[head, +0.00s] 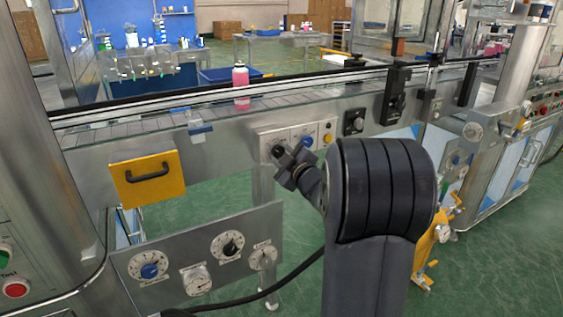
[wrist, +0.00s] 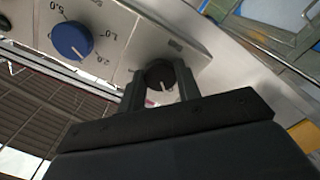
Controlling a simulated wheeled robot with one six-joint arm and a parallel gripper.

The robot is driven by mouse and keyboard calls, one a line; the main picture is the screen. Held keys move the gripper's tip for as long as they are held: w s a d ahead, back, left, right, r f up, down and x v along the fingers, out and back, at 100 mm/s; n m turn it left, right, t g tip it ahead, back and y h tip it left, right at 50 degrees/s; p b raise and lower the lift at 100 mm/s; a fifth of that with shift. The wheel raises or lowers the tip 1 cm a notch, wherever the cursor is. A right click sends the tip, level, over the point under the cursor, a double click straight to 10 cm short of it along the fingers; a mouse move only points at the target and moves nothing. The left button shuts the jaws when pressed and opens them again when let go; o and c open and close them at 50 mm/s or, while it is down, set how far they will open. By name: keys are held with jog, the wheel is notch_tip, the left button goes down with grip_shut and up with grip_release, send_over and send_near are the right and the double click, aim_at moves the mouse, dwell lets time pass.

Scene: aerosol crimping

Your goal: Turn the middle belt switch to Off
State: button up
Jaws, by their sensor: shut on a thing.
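A steel control panel (head: 294,131) on the front of the conveyor carries a row of controls. A black round switch knob (wrist: 160,75) with a white pointer line is at the panel's end in the wrist view. My gripper (wrist: 160,87) has one finger on each side of this knob and is shut on it. In the head view my gripper (head: 281,155) is at the panel's left end and mostly covers the knob. The knob's label and position marks are too small or hidden to read. A blue dial (head: 307,142) is beside it; in the wrist view this dial (wrist: 72,40) has a numbered scale.
A yellow button (head: 328,138) is at the panel's right end. A pink bottle (head: 240,88) stands on the conveyor (head: 150,124) above. A yellow plate with a handle (head: 148,178) is to the left. A lower panel with several dials (head: 205,258) is below left.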

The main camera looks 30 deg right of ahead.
jog(key=shift+n, duration=0.4)
jog(key=o, duration=1)
jog(key=s+p, duration=0.1)
jog(key=s, duration=1)
jog(key=shift+d, duration=0.15)
